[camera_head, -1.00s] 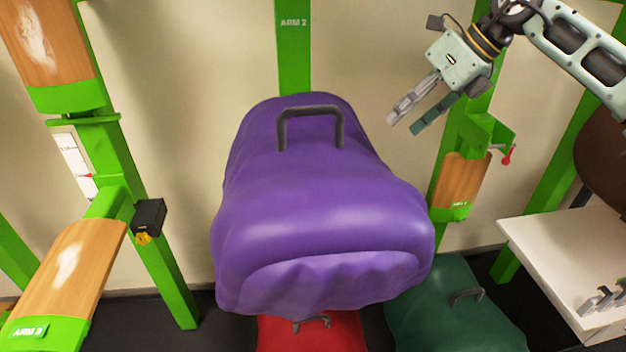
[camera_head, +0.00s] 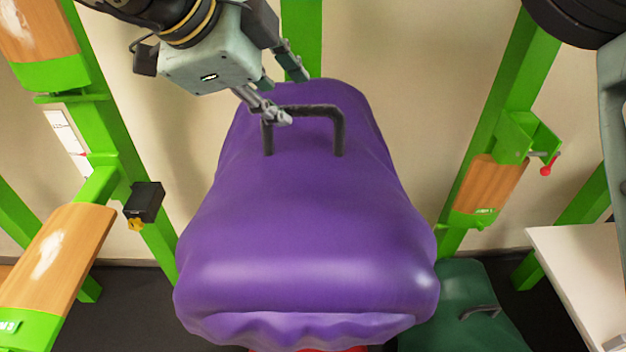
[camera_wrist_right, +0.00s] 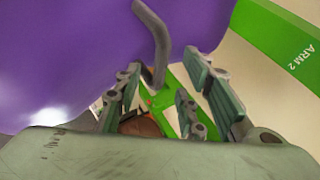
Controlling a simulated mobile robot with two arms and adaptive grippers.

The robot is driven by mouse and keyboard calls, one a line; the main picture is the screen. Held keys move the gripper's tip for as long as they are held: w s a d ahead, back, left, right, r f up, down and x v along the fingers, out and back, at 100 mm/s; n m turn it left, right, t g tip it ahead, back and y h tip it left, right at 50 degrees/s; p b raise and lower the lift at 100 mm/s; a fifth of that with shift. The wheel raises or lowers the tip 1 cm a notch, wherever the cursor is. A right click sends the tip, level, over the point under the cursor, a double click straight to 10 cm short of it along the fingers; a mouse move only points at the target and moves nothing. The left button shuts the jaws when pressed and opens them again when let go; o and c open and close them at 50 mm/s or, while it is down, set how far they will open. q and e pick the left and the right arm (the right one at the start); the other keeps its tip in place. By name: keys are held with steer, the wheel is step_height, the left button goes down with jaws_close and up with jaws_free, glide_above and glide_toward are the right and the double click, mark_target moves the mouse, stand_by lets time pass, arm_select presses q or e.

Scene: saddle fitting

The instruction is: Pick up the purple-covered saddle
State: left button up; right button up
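The purple-covered saddle (camera_head: 300,220) fills the middle of the head view, in front of a green post. A dark grey handle (camera_head: 338,125) stands up from the far part of its cover. In the right wrist view, the purple cover (camera_wrist_right: 60,50) lies at upper left, and the handle (camera_wrist_right: 160,45) reaches down between the two spread fingers (camera_wrist_right: 163,75). I cannot tell whether a finger touches it.
Green posts with wooden pads stand at left (camera_head: 60,250) and right (camera_head: 490,185). A black box with a yellow knob (camera_head: 144,202) juts out at left. A green saddle (camera_head: 465,310) with a handle lies low at right. A white table (camera_head: 580,265) stands at the right edge.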

mark_target(301, 107)
steer(key=shift+w+d+f+p, duration=0.25)
steer(key=shift+d+f+p, duration=0.15)
steer(key=shift+f, duration=0.15)
steer(key=w+d+f+p, duration=0.1)
steer(key=d+p, duration=0.1)
steer(key=shift+w+f+p, duration=0.25)
steer(key=shift+w+p, duration=0.05)
steer(key=shift+w, duration=0.05)
steer(key=shift+p+x, duration=0.3)
steer(key=shift+x, duration=0.9)
steer(key=shift+w+f, duration=0.1)
steer(key=shift+f, duration=0.15)
steer(key=shift+a, duration=0.1)
steer(key=c, duration=0.9)
arm_select(q)
steer(key=r, duration=0.4)
steer(key=shift+s+a, duration=0.15)
steer(key=shift+s, duration=0.2)
arm_select(e)
jaws_close()
arm_select(q)
steer(key=shift+s, duration=0.1)
arm_select(e)
steer(key=shift+r, duration=0.15)
